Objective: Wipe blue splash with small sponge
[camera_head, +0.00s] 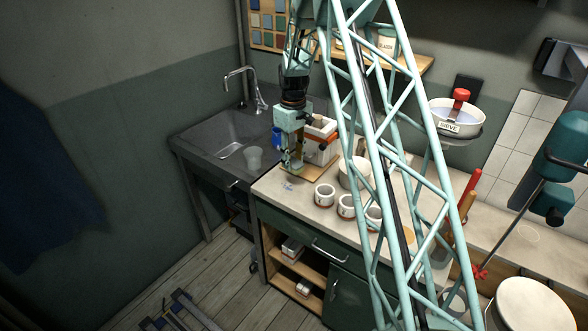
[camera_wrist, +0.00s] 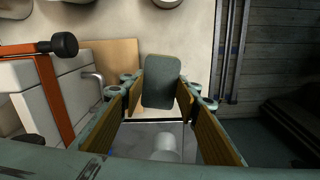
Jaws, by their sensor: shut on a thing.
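My gripper (camera_head: 291,166) points down low over the left end of the worktop (camera_head: 270,187). In the wrist view my gripper (camera_wrist: 160,95) is shut on a small grey-green sponge (camera_wrist: 161,82), which sits between the fingertips. In the head view the sponge cannot be made out clearly. Whether the sponge touches the worktop cannot be told.
A wooden board (camera_head: 317,174) lies right beside my gripper, with a white box (camera_head: 318,147) behind it. A bowl (camera_head: 349,178) and several small white cups (camera_head: 325,196) stand to the right.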

